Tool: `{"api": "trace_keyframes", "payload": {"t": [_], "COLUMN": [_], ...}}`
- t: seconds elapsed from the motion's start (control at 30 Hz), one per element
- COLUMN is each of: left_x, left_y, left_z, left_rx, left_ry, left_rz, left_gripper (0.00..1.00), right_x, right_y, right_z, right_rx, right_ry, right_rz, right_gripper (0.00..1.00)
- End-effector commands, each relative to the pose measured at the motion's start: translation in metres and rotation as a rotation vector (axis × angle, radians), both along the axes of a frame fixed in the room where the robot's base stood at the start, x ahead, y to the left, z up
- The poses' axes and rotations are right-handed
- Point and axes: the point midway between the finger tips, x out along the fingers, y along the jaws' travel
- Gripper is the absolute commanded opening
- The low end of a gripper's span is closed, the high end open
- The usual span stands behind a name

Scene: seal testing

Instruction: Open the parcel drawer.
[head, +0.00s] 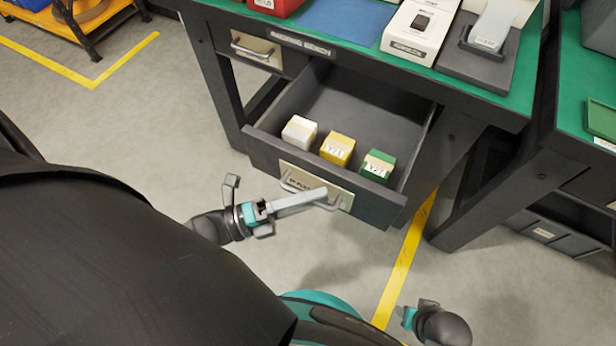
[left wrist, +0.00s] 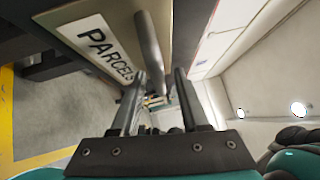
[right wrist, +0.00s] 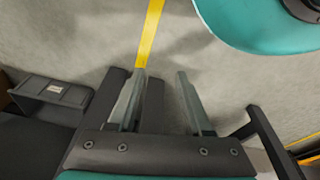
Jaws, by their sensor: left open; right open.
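The parcel drawer (head: 280,150) is a dark grey drawer, pulled well out from under the green-topped bench in the head view. Its front has a pale label plate and a grey bar handle (head: 294,183). In the left wrist view the plate reads "PARCELS" (left wrist: 97,43). My left gripper (head: 325,196) is at the drawer front. Its fingers (left wrist: 160,78) are open, with the handle bar (left wrist: 150,50) showing between them in the left wrist view. My right gripper (head: 416,312) is low at the bottom right, away from the drawer. Its fingers (right wrist: 160,75) are apart and empty.
White (head: 299,131), yellow (head: 337,148) and green (head: 376,166) boxes stand inside the drawer near its front. A second drawer (head: 256,49) to the left is shut. A bench leg (head: 490,185) stands to the right. The floor before the drawer is clear.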

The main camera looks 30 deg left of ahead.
Motion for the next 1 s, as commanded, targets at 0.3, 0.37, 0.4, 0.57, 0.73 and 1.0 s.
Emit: {"api": "trace_keyframes", "payload": {"t": [0.3, 0.37, 0.4, 0.57, 0.73, 1.0], "left_x": [-0.003, -0.007, -0.010, -0.033, -0.061, -0.093], "left_y": [0.003, 0.007, 0.011, 0.036, 0.067, 0.102], "left_z": [-0.001, -0.002, -0.003, -0.007, -0.013, -0.018], "left_rx": [0.001, 0.001, 0.002, 0.004, 0.003, 0.001], "left_ry": [0.002, 0.004, 0.004, 0.005, 0.006, 0.001], "left_rz": [0.000, 0.000, 0.000, 0.001, 0.002, 0.000], "left_gripper": [0.45, 0.45, 0.45, 0.45, 0.45, 0.45], "right_x": [0.000, 0.000, 0.000, -0.006, -0.010, -0.005], "right_y": [0.000, 0.000, 0.000, -0.001, -0.003, -0.003], "right_z": [0.001, 0.001, 0.002, -0.005, -0.012, -0.012], "right_rx": [0.000, 0.000, 0.001, -0.002, -0.004, -0.004], "right_ry": [0.000, -0.002, -0.003, 0.010, 0.016, 0.010], "right_rz": [0.000, 0.000, 0.000, 0.000, -0.001, -0.001], "right_gripper": [0.50, 0.50, 0.50, 0.50, 0.50, 0.50]}}
